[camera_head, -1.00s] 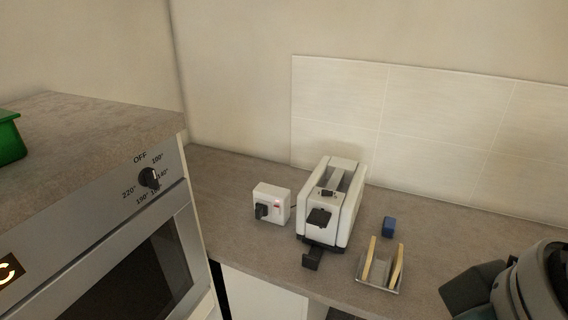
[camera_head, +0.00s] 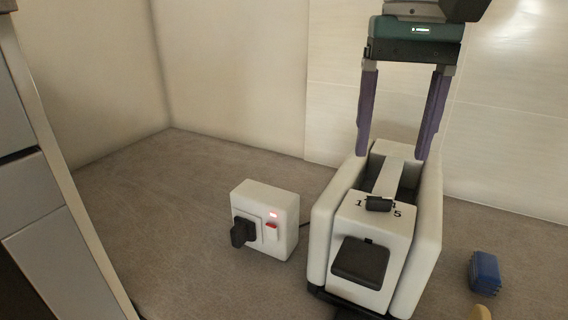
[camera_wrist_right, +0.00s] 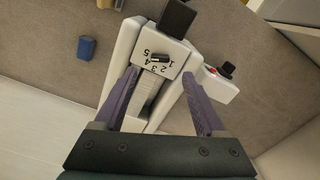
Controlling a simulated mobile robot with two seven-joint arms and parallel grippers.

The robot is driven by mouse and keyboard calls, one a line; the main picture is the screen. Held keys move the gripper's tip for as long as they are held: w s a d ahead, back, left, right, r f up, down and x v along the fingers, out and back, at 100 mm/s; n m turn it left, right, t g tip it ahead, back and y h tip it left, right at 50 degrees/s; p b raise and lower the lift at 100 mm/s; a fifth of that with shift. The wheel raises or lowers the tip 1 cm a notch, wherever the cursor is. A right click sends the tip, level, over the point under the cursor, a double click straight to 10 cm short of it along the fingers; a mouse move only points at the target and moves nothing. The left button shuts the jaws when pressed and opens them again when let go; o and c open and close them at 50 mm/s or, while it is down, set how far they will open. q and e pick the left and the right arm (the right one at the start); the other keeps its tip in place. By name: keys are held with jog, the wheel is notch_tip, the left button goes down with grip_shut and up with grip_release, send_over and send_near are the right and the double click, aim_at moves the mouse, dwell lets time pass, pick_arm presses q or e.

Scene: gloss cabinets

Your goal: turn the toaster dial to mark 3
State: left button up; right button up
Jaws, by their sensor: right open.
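The white toaster (camera_head: 428,235) stands on the counter. Its small black dial (camera_head: 378,204) is on the top near the front, with printed marks around it; 1 and 5 show on either side. The dial also shows in the right wrist view (camera_wrist_right: 161,58) with the marks 1 to 5 beside it. I cannot tell which mark it points to. My right gripper (camera_head: 392,154) is open and empty, pointing down, its purple fingers apart over the toaster, just behind the dial in the head view. In the wrist view its fingertips (camera_wrist_right: 159,74) flank the toaster top. My left gripper is out of view.
A white socket box (camera_head: 282,215) with a black plug (camera_head: 243,232) and red switch stands left of the toaster. A blue block (camera_head: 485,272) lies to the right. A black lever (camera_head: 360,262) is on the toaster's front. The counter at the back left is clear.

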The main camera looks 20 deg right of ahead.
aim_at(381, 199)
notch_tip(381, 199, down, 8)
jog(key=shift+r, duration=0.15)
grip_shut()
dwell(0.7)
